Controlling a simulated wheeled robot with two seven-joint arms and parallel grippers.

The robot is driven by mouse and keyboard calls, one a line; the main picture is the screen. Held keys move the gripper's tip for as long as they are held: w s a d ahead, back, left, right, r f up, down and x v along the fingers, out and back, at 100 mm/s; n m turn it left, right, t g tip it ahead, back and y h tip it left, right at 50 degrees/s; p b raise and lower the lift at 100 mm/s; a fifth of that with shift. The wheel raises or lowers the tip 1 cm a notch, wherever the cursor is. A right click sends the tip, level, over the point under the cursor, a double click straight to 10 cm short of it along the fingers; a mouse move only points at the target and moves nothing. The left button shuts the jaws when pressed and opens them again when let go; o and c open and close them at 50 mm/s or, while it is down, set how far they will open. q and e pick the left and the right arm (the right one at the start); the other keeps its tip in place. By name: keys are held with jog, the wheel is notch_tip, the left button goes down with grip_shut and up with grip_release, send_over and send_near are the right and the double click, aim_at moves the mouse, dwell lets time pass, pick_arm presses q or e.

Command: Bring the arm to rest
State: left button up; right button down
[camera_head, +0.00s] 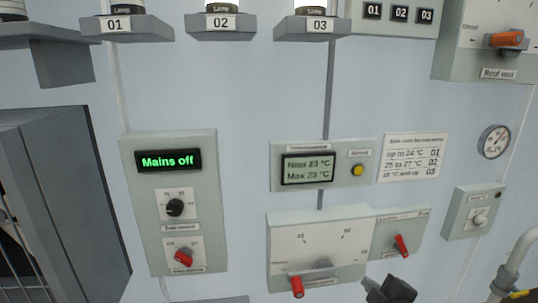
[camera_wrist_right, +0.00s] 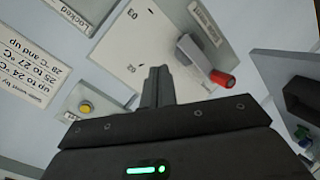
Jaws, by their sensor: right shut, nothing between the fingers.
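My right gripper (camera_head: 390,289) shows as a dark shape at the bottom edge of the head view, in front of the wall panels and below the small box with a red lever (camera_head: 402,245). In the right wrist view its fingers (camera_wrist_right: 157,82) are together, with nothing between them. They appear in front of the white selector plate (camera_wrist_right: 140,45); I cannot tell how far they are from it. That plate's grey handle with a red end (camera_wrist_right: 222,78) is to the right of the fingers, apart from them in the picture. My left gripper is out of view.
The "Mains off" panel (camera_head: 205,235) is at left, beside a dark open cabinet (camera_head: 75,190). A thermometer display (camera_head: 308,169) with a yellow button (camera_head: 357,170) sits above the selector box (camera_head: 315,225). A pipe (camera_head: 515,265) is at lower right. Lamp shelves (camera_head: 220,30) are above.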

jog(key=s+f+m+g+h, duration=0.1)
jog(key=s+f+m+g, duration=0.45)
jog(key=s+f, duration=0.75)
jog(key=s+f+m+g, duration=0.55)
jog(key=s+f, duration=0.35)
jog(key=s, duration=0.7)
notch_tip(320, 180, down, 25)
jog(key=s+d+f+g, duration=0.1)
jog(key=s+f, duration=0.7)
jog(key=s+d+f, duration=0.2)
jog(key=s+f, duration=0.7)
jog(key=shift+d+f+n+g+b, duration=0.25)
jog(key=shift+f+n+g+b, duration=0.05)
jog(key=shift+g+b, duration=0.1)
jog(key=shift+s, duration=0.1)
